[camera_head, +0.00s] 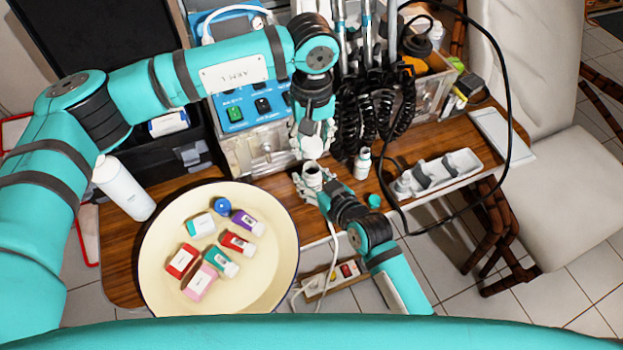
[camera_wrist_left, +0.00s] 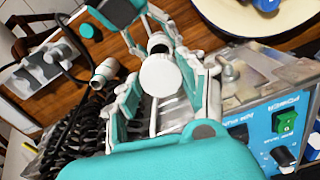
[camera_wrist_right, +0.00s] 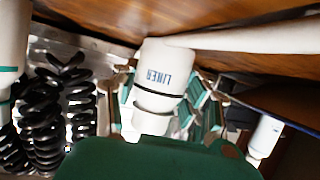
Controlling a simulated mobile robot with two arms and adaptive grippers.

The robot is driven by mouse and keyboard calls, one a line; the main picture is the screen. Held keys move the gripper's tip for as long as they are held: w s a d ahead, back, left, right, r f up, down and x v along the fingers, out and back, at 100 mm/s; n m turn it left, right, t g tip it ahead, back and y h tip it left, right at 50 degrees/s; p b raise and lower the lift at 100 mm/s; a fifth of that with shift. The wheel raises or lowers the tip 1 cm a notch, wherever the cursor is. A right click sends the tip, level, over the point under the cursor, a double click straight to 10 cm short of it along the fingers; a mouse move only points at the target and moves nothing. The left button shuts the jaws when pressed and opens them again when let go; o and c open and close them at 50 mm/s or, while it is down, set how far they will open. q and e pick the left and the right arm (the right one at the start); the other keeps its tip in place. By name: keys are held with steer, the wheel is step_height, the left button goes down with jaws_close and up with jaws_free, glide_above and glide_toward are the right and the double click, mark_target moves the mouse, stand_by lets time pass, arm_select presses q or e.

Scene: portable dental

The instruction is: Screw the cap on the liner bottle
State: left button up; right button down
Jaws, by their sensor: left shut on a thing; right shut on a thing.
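My left gripper (camera_head: 313,143) is shut on a round white cap, whose flat face (camera_wrist_left: 160,75) shows between the fingers in the left wrist view. The liner bottle (camera_head: 312,174) is white with its mouth uncovered, just in front of the cap in the head view. My right gripper (camera_head: 318,188) is shut around the bottle. In the right wrist view the liner bottle (camera_wrist_right: 158,72) shows its LINER label upside down in the picture. In the left wrist view the bottle's dark mouth (camera_wrist_left: 158,42) shows just beyond the cap, apart from it in the picture.
A white bottle with a teal band (camera_head: 362,163) and a teal cap (camera_head: 374,200) stand close on the right. A cream basin (camera_head: 160,215) holding several small containers is on the left. Black coiled hoses (camera_head: 372,120) hang behind. A white tray (camera_head: 462,160) lies further right.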

arm_select(q)
glide_above(311, 164)
steer(key=s, duration=0.2)
steer(key=shift+w+f, duration=0.15)
steer(key=shift+f, duration=2.35)
steer(key=shift+d+f, duration=0.1)
steer(key=shift+f, duration=0.75)
steer(key=shift+f, duration=0.6)
steer(key=m, duration=0.6)
steer(key=shift+m, duration=0.4)
steer(key=m, duration=0.6)
steer(key=shift+m, duration=0.4)
steer(key=o, duration=0.7)
